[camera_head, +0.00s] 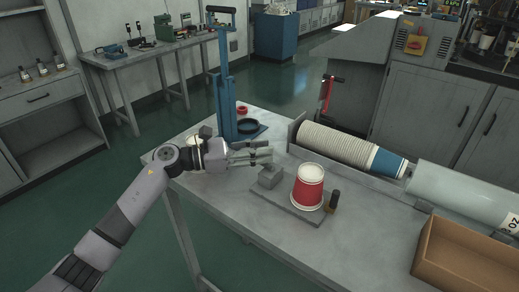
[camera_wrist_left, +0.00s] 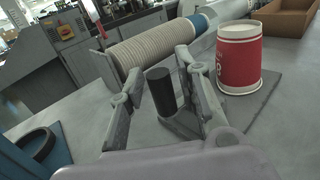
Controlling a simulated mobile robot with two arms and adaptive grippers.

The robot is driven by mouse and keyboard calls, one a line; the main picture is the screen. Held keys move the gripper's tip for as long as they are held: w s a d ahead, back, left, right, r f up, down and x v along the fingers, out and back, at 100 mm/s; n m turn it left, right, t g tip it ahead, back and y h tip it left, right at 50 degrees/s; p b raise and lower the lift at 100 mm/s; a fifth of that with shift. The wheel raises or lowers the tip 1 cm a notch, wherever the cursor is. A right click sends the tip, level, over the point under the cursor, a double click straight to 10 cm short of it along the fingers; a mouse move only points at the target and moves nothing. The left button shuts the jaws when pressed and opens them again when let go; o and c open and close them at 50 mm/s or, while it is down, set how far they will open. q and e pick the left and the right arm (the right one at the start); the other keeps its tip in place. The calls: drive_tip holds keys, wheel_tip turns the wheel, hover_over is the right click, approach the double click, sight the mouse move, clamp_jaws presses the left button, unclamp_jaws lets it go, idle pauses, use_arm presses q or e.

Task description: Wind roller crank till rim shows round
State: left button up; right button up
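The cup also shows at the right of the left wrist view (camera_wrist_left: 238,60). A grey block (camera_head: 270,177) sits on the plate beside the cup. My left gripper (camera_head: 268,152) is over the block's far side, left of the cup. In the left wrist view, a dark upright cylinder (camera_wrist_left: 161,91), apparently the crank handle, stands between its open fingers, with gaps visible. The fingers hide it in the head view. My right gripper is not in view.
A small dark-topped object (camera_head: 333,201) stands close to the cup's right. A row of stacked cups (camera_head: 340,145) lies behind. A blue press (camera_head: 226,90) stands at the back left, and an open cardboard box (camera_head: 462,262) at front right. The table's front is clear.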

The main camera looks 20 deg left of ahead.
use_arm(q)
drive_tip(key=shift+o, duration=0.5)
drive_tip(key=shift+s+a, duration=0.1)
drive_tip(key=shift+a, duration=0.05)
drive_tip(key=v, duration=1.1)
drive_tip(key=shift+s+a, duration=0.1)
drive_tip(key=shift+a, duration=0.25)
drive_tip(key=shift+r, duration=0.1)
